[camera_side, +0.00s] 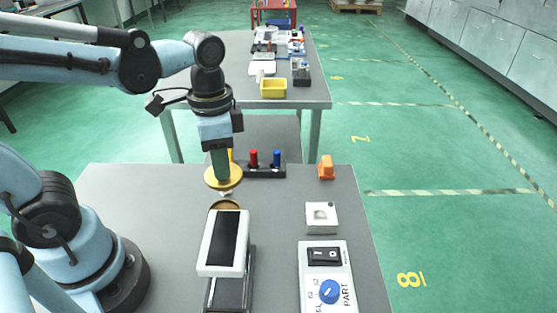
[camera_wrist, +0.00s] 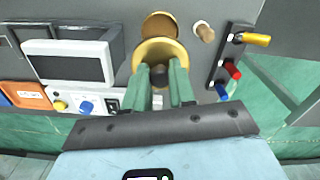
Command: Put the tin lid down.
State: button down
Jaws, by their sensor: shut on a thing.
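The tin lid (camera_wrist: 148,54) is a round gold disc with a dark knob. My gripper (camera_wrist: 160,72) has its green fingers shut on the knob. In the side view, the lid (camera_side: 212,181) hangs under my gripper (camera_side: 221,172), seemingly above the table. A round brown-gold thing (camera_side: 224,205), perhaps the tin, is just nearer the camera and partly hidden by the screen device. In the wrist view, this round thing (camera_wrist: 160,22) shows just beyond the lid, which partly covers it. The gap between them is hard to judge.
A tilted screen device (camera_side: 222,243) stands close by. A rack with yellow, red and blue pegs (camera_side: 264,171) is behind the lid. A small tan cylinder (camera_wrist: 204,31) stands near it. A switch panel (camera_side: 325,275) is at the right. The table's left part (camera_side: 140,205) is clear.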

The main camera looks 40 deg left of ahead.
jog(key=w+d+f, duration=0.1)
jog(key=w+d, duration=0.5)
jog(key=d, duration=0.3)
jog(key=w+d, duration=0.6)
jog(key=d, duration=0.3)
send_over(324, 195)
notch_tip(324, 195, down, 7)
jog(key=shift+f, duration=2.1)
jog(key=shift+f, duration=0.15)
jog(key=c, duration=0.9)
grip_release()
jog(key=shift+c, duration=0.2)
